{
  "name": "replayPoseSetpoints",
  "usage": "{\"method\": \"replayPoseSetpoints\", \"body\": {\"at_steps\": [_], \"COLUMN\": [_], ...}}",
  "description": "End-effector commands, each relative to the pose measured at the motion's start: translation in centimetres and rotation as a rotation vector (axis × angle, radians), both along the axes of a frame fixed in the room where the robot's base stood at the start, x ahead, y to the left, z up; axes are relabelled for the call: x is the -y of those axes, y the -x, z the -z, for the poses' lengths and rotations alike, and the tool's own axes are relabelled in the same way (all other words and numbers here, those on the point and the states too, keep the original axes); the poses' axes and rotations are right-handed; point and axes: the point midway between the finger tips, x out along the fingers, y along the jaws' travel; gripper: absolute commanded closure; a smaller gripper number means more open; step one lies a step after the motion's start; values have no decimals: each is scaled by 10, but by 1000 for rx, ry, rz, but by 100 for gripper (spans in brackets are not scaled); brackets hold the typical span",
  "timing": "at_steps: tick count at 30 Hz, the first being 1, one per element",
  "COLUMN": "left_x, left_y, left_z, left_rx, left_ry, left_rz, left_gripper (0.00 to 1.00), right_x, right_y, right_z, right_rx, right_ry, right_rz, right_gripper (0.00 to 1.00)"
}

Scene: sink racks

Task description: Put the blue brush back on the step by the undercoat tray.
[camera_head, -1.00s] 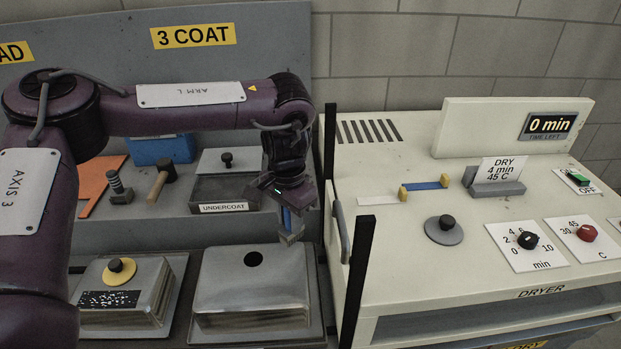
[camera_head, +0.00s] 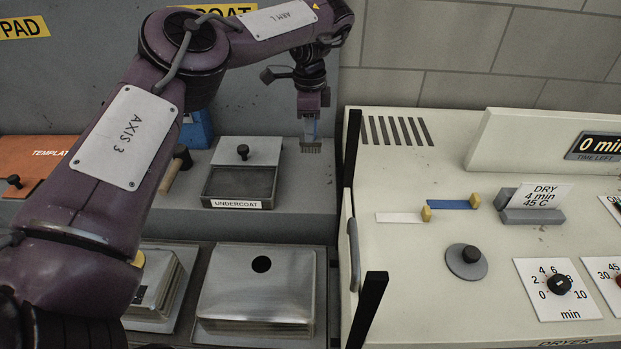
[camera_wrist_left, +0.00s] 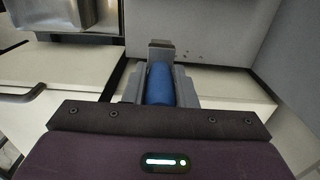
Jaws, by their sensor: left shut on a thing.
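My left gripper (camera_head: 311,116) is shut on the blue brush (camera_head: 311,130), which hangs upright with its bristles pointing down. It is over the right part of the grey step (camera_head: 312,185), to the right of the undercoat tray (camera_head: 240,204). I cannot tell whether the bristles touch the step. The tray is a dark open pan with a lidded back part and an UNDERCOAT label. In the left wrist view the brush's blue handle (camera_wrist_left: 160,84) lies between the grey fingers. My right gripper is not in view.
A wooden-handled tool (camera_head: 174,170) and a blue box (camera_head: 197,130) stand left of the tray, partly behind my arm. A black post (camera_head: 352,140) and the cream dryer (camera_head: 400,165) border the step on the right. A metal lidded box (camera_head: 258,285) sits in front, lower.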

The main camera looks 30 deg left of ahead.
Motion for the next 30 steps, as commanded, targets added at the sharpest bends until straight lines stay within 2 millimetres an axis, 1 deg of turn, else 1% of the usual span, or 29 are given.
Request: {"method": "replayPoseSetpoints", "body": {"at_steps": [1, 3, 5, 6, 8, 10, 12, 17, 21, 24, 27, 30], "left_x": [1, 0, 0, 0, 0, -1, 0, 0, 0, 0, 0, 0], "left_y": [1, 1, 1, 2, 1, 1, 0, 0, 1, 0, 0, 0], "left_z": [19, 38, 52, 61, 70, 82, 91, 105, 126, 138, 142, 142], "left_rx": [-4, -5, -5, -5, -5, -3, -1, -2, -3, 0, 0, 1], "left_ry": [5, 4, 3, 3, -1, -1, 0, -1, -2, -1, -1, 0], "left_rz": [-1, -3, -1, -2, 0, 0, -1, 0, -1, 0, 0, 0], "left_gripper": [98, 98, 98, 98, 98, 98, 98, 98, 98, 98, 98, 98], "right_x": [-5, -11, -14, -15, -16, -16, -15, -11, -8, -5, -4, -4], "right_y": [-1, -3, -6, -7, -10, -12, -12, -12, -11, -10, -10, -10], "right_z": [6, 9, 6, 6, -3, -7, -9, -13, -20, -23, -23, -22], "right_rx": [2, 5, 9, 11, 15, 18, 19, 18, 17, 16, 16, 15], "right_ry": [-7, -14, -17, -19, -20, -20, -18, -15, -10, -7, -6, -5], "right_rz": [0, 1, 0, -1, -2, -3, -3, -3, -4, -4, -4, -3], "right_gripper": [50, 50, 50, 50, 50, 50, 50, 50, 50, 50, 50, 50]}}
